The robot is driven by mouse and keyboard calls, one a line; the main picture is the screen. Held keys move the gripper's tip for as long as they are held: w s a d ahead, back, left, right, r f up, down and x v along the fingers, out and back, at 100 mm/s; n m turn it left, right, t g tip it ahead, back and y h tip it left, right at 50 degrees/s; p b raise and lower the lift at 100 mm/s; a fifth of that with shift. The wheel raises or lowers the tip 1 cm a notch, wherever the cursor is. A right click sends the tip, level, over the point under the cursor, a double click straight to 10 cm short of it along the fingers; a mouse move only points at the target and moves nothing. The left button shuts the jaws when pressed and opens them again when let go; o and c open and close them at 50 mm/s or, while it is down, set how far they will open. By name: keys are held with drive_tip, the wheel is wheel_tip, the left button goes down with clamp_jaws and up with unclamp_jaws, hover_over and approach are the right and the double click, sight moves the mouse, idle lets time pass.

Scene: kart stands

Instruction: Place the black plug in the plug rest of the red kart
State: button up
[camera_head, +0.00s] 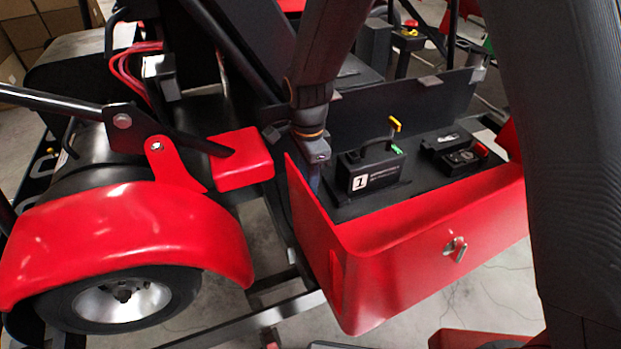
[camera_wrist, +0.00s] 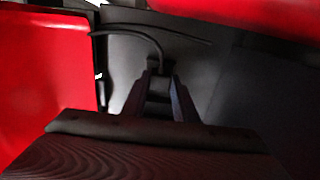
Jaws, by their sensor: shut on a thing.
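In the wrist view my gripper (camera_wrist: 160,88) is shut on the black plug (camera_wrist: 160,67), held between the fingertips. A thin black cable (camera_wrist: 135,30) curves from the plug toward the upper left. In the head view my gripper (camera_head: 314,178) points down at the left end of the red kart's side box (camera_head: 400,262). The red panel hides its tips, and the plug cannot be made out there. I cannot pick out the plug rest in either view.
A black battery (camera_head: 370,172) marked 1, with a handle and yellow and green parts, stands right of my gripper. A black device (camera_head: 462,157) with a red button lies farther right. A red fender and wheel (camera_head: 125,298) are at the left. Red bodywork (camera_wrist: 45,75) flanks my gripper.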

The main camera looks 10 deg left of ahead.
drive_tip(key=shift+f, duration=0.15)
drive_tip(key=o, duration=1.1)
wheel_tip(320, 180, up, 12)
drive_tip(key=b, duration=0.3)
drive_tip(key=shift+b, duration=0.3)
